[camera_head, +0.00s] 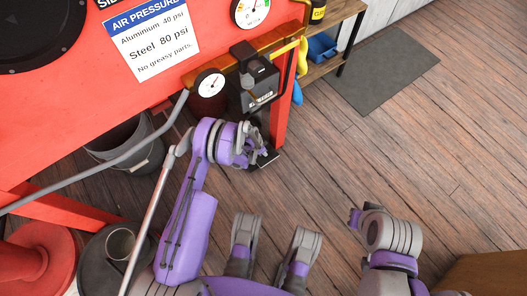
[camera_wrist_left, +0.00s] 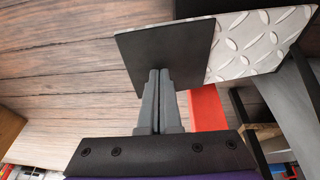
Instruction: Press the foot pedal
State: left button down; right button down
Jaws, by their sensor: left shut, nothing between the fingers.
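The foot pedal (camera_head: 267,160) shows in the head view as a small dark plate low beside the red cabinet's leg, partly hidden by my left gripper (camera_head: 260,152). In the left wrist view, a flat black plate (camera_wrist_left: 165,45) and a silver diamond-tread plate (camera_wrist_left: 262,42) fill the upper middle and right; they look like pedal parts. My left gripper (camera_wrist_left: 159,75) is shut and empty, its fingertips overlapping the black plate's lower edge. I cannot tell whether they touch. My right arm's end (camera_head: 378,228) is at the lower right; its fingers are not clear.
The red cabinet (camera_head: 60,120) carries gauges and an air-pressure sign. A grey bucket (camera_head: 140,155) stands under it. A hose (camera_head: 100,172) runs across the left.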

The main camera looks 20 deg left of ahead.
aim_at(265, 158)
pick_arm(q)
jog(key=shift+t+y, duration=0.4)
jog(key=shift+y, duration=0.1)
jog(key=f, duration=0.2)
jog(key=d+f, duration=0.1)
jog(key=f, duration=0.1)
jog(key=shift+s+f, duration=0.1)
jog(key=shift+s, duration=0.25)
jog(key=shift+f, duration=0.25)
jog(key=shift+s+d+f, duration=0.1)
jog(key=shift+s, duration=0.1)
pick_arm(e)
jog(key=shift+s, duration=0.15)
